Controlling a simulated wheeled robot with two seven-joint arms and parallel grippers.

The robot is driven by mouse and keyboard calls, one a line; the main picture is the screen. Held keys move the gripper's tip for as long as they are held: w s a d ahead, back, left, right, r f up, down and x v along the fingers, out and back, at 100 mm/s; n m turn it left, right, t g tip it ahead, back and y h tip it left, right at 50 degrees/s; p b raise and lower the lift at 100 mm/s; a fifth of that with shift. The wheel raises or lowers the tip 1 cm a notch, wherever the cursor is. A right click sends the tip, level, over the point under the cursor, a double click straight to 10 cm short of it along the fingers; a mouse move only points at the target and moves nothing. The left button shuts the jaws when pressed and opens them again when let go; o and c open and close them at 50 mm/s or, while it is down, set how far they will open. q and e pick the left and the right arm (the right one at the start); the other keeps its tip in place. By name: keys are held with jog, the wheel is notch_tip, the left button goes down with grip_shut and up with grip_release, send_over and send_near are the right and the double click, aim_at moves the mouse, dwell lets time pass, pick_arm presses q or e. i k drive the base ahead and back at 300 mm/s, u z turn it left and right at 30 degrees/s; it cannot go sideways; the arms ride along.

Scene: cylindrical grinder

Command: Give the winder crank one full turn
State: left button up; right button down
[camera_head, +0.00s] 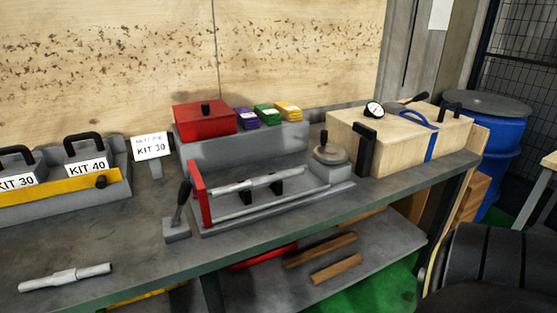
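A grey bench fixture (265,218) stands near the front edge of the workbench. At its right end is a round grey hub (331,155) with an upright black knob (323,137), which looks like the winder crank. A metal shaft (255,181) lies across black supports in the fixture, behind a red plate (200,194) at the left end. A black-handled lever (181,205) on a small grey block stands just left of the fixture. Neither of my grippers is in view, and nothing touches the crank.
A black upright post (366,150) and a wooden box (400,138) with a dial gauge stand right of the crank. A red box (204,118) and coloured packs sit on a grey block behind. A loose shaft (65,277) lies at front left. Kit boxes (65,196) stand at far left.

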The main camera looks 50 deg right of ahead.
aim_at(328, 154)
jog(key=z, duration=1.6)
